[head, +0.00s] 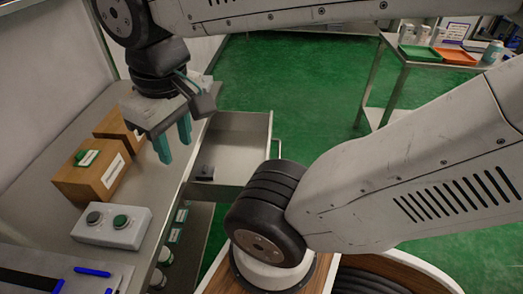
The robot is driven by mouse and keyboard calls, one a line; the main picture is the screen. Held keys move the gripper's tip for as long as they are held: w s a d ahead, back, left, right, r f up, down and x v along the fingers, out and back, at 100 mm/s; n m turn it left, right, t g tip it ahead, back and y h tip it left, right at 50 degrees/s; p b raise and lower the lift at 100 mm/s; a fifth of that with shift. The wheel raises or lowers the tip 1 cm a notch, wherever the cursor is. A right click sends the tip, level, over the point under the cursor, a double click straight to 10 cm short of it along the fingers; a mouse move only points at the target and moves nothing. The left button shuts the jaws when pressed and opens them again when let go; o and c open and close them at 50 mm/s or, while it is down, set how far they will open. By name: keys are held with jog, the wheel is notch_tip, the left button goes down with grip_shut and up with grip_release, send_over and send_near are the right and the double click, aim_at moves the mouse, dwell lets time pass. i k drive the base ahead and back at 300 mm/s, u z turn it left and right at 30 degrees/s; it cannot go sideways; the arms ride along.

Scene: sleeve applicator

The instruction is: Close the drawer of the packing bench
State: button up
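The packing bench (122,97) runs along the left side. Its drawer (232,122) is pulled out to the right from under the bench top, and its inside shows. A pale bar handle (278,148) is on the drawer's right front face; its lower part is partly hidden by my arm. My gripper (176,151) points down near the bench's right edge, left of the open drawer and apart from the handle. Its two teal fingers are spread with nothing seen between them.
A small dark object (204,173) lies in the drawer. Green floor (300,90) is clear right of the drawer. A metal table (393,50) with trays stands at back right.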

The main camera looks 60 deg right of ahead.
aim_at(236, 143)
jog(key=z, duration=0.05)
jog(key=k, duration=0.95)
jog(key=z, duration=1.75)
jog(key=i, duration=0.8)
jog(key=u, duration=1)
